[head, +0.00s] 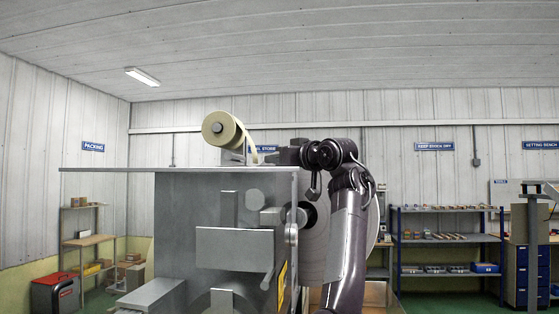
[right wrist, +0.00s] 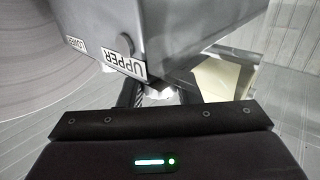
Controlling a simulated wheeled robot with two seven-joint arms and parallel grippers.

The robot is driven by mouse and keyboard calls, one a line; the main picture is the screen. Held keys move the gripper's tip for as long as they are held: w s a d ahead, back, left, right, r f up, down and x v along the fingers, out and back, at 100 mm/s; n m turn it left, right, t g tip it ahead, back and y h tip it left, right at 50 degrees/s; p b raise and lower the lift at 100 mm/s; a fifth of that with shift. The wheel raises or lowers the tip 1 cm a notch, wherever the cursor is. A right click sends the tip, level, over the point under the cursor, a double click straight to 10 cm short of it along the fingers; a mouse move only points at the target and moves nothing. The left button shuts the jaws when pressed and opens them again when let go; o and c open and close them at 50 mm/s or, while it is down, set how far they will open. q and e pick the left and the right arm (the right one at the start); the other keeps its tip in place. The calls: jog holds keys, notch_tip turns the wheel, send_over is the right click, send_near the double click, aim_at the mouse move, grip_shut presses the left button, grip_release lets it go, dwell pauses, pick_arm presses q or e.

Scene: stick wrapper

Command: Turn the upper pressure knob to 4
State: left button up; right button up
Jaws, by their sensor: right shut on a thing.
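The grey wrapping machine (head: 235,190) fills the middle of the head view. My right gripper (head: 286,156) is at the top right of the machine, beside the roll's support, and its jaws are small there. In the right wrist view my right gripper (right wrist: 160,92) has its fingers up against a dark housing (right wrist: 175,30), just below the UPPER label (right wrist: 126,66). It is shut on what appears to be the upper pressure knob, mostly hidden; only a pale patch shows between the fingers. The LOWER label (right wrist: 76,44) is to the left. The knob's setting cannot be read. My left gripper is out of view.
A cream roll (head: 220,129) stands on top of the machine, its web running down near my right gripper. A large grey disc (head: 322,245) is at the machine's right side, beside my right arm. Shelves (head: 445,240) stand far back along the wall.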

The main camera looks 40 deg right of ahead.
jog(key=shift+f+m+h, duration=0.1)
jog(key=shift+m+h, duration=0.5)
jog(key=shift+h, duration=0.4)
jog(key=shift+m+g+h, duration=0.5)
jog(key=shift+m+h, duration=0.3)
jog(key=shift+h, duration=0.5)
jog(key=o, duration=0.9)
